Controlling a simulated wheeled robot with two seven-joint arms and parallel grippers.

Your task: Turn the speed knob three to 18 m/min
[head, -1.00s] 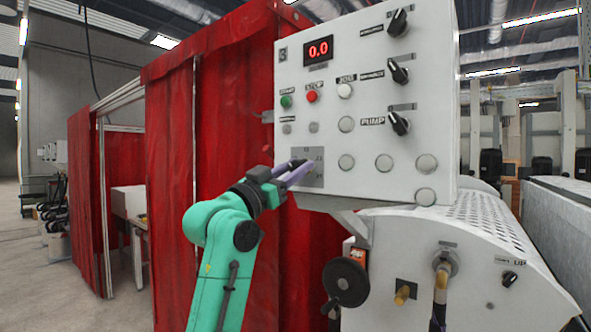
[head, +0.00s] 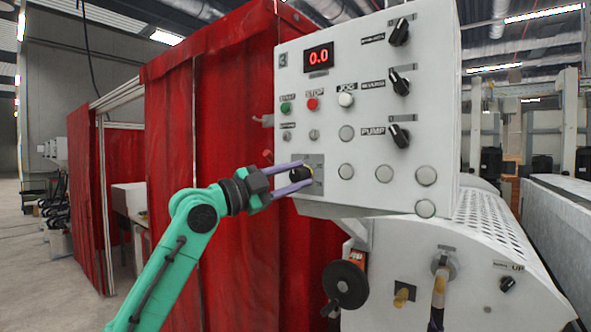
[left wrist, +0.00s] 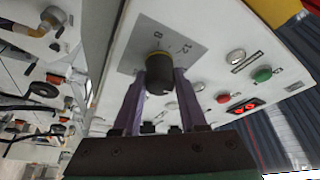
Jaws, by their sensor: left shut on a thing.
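The speed knob (head: 301,172) is a black knob with a yellow edge on a grey scale plate (head: 318,160), low on the left of the white control panel marked 3. My left gripper (head: 302,175) reaches in from the left, with its purple fingers on both sides of the knob, shut on it. In the left wrist view the knob (left wrist: 159,72) sits between the fingertips, and 8 and 12 show on its scale plate (left wrist: 178,40). The red display (head: 319,54) reads 0.0. My right gripper is not in view.
Green start (head: 285,107) and red stop (head: 312,103) buttons are above the knob. Several black selector knobs, including one by the PUMP label (head: 400,135), line the panel's right. A red curtain (head: 215,120) hangs at left. A handwheel (head: 346,284) sits below.

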